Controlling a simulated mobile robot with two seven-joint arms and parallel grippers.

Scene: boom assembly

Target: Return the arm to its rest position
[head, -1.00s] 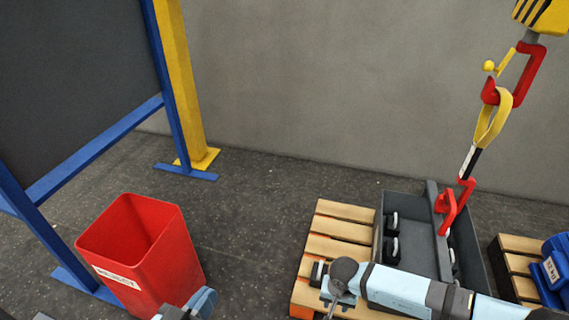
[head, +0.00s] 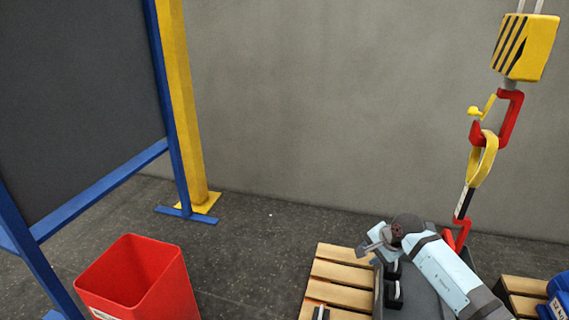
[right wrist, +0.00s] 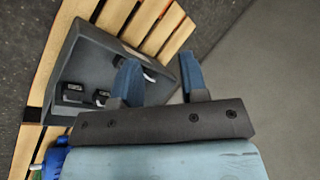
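My right arm reaches in from the lower right in the head view, over the grey tray (head: 408,295). Its gripper (head: 368,248) points left above the pallet. In the right wrist view the gripper (right wrist: 160,78) has its two blue fingers apart, with nothing held between them. The grey tray (right wrist: 92,50) shows behind the fingers, with small dark and light parts inside. My arm hides much of the tray in the head view. My left gripper is out of view.
A wooden pallet (head: 335,272) lies under the tray. A yellow striped hoist block (head: 525,48) hangs at right, with a red hook (head: 511,115), yellow sling (head: 483,160) and red clamp (head: 462,233) close behind my arm. A red bin (head: 140,280) stands lower left. Floor between bin and pallet is clear.

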